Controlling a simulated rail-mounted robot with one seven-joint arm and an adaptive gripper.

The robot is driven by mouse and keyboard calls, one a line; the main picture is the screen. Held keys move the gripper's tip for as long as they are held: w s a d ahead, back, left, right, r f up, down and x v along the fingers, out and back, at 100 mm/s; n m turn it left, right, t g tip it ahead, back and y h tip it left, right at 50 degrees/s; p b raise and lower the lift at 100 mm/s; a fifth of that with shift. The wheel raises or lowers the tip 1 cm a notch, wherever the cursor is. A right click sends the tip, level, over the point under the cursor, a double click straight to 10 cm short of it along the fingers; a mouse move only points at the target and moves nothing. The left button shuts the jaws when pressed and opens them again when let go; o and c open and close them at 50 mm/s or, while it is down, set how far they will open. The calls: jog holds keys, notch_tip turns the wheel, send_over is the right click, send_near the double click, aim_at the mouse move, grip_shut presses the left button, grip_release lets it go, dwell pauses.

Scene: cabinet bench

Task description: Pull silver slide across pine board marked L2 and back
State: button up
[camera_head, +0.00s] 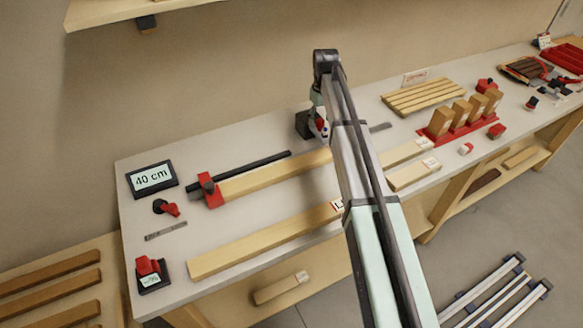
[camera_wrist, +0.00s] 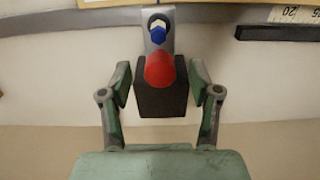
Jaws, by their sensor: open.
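My gripper (camera_head: 318,112) is over the back of the bench, partly hidden behind my arm. In the wrist view my gripper (camera_wrist: 159,80) is open, its fingers on either side of a black block with a red knob (camera_wrist: 160,70). A silver upright piece (camera_wrist: 160,18) with a blue and white mark joins this block; I cannot tell if it is the silver slide. I see gaps beside the block. The black block (camera_head: 304,124) also shows in the head view. The pine board (camera_head: 250,241) lies along the bench front; its label (camera_head: 337,205) is partly hidden by my arm and reads L.
Another pine board (camera_head: 270,178) lies behind it, with a red stop (camera_head: 209,190) and a black rail (camera_head: 240,166). A display (camera_head: 151,178) reads 40 cm. Wood blocks in a red holder (camera_head: 455,124) stand right. Bare bench lies between the two boards.

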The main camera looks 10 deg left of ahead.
jog(key=shift+r+p, duration=1.95)
jog(key=shift+r, duration=2.2)
